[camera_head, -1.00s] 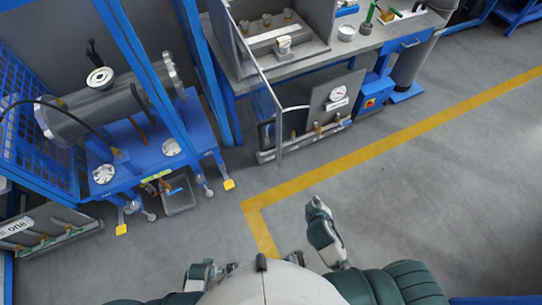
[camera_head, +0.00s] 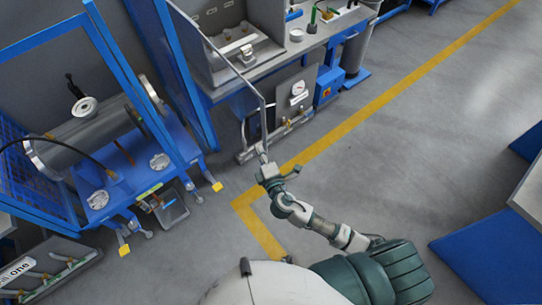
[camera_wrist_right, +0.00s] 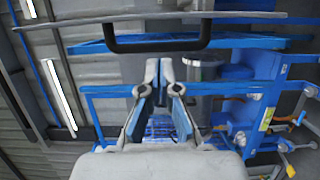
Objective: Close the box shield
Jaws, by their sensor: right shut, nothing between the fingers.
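The box shield (camera_head: 222,53) is a clear panel with a thin grey frame. It stands swung open from the grey box (camera_head: 232,40) on the bench and reaches out toward me. In the right wrist view, its edge (camera_wrist_right: 200,17) crosses the top, with a dark bar handle (camera_wrist_right: 160,45) below it. My right gripper (camera_head: 261,151) is by the lower outer end of the shield. In the right wrist view, the gripper (camera_wrist_right: 165,72) is shut and empty, its fingertips just below the handle. I cannot tell whether they touch. My left gripper is out of view.
A blue frame (camera_head: 110,60) with a grey cylinder (camera_head: 85,140) stands at the left. A panel with a gauge (camera_head: 298,92) is under the bench. A blue platform (camera_head: 485,255) is at the right. The floor between is clear, with a yellow line (camera_head: 400,85).

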